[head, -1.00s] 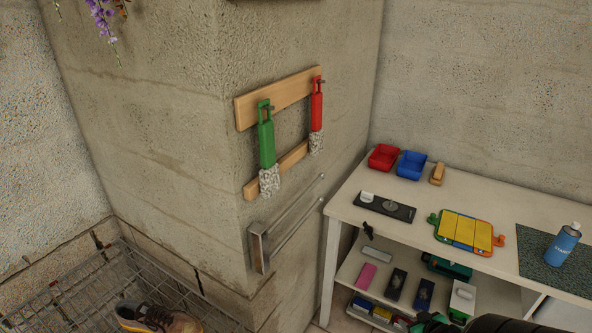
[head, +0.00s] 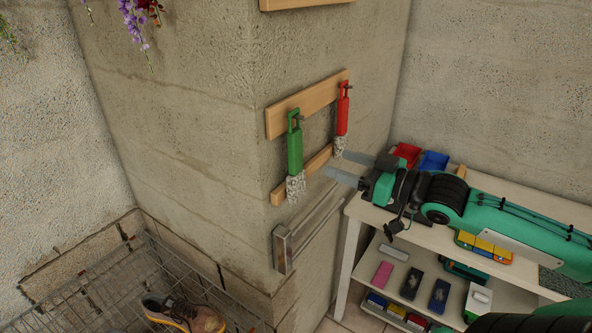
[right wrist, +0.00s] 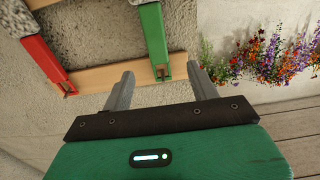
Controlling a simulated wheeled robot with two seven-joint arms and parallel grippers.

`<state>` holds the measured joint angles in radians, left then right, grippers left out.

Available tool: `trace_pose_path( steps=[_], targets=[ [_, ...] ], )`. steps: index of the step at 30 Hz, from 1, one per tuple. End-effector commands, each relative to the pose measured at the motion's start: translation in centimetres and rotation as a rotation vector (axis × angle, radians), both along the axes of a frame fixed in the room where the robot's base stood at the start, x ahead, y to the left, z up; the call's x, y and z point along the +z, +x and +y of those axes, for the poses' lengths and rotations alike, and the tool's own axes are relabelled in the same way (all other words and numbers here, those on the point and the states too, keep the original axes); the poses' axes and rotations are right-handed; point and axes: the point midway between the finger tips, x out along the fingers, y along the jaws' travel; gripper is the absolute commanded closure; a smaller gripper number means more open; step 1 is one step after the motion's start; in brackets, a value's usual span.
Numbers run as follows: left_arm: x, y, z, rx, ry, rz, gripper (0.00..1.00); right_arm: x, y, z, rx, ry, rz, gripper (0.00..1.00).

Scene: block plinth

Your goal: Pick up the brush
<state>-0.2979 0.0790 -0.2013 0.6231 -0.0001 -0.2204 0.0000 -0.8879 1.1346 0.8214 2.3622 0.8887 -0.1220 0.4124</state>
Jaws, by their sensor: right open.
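Two brushes hang from hooks on a wooden rack on the concrete plinth. The green brush (head: 294,150) is on the left and the red brush (head: 342,110) on the right, both with pale speckled bristles pointing down. My right gripper (head: 336,162) is open and empty, to the right of the green brush and just below the red one. In the right wrist view the green brush (right wrist: 152,35) lines up between the fingertips (right wrist: 160,68), with its hook end nearest, and the red brush (right wrist: 42,62) is at the left. My left gripper is not in view.
A metal rail (head: 283,250) is fixed below the rack. A white shelf table (head: 352,210) stands at the right under my right arm, with red and blue bins (head: 433,161). A wire basket (head: 110,290) holding a shoe (head: 185,312) is at lower left.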

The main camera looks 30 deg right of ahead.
Motion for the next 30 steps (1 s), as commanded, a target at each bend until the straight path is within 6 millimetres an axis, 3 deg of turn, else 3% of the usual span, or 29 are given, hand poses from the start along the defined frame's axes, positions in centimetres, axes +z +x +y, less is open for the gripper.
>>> trace_pose_path(
  steps=[30],
  targets=[
    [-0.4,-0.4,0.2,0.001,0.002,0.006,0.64,0.2,5.1,1.9,-0.004,-0.002,-0.003,0.40]
  ],
)
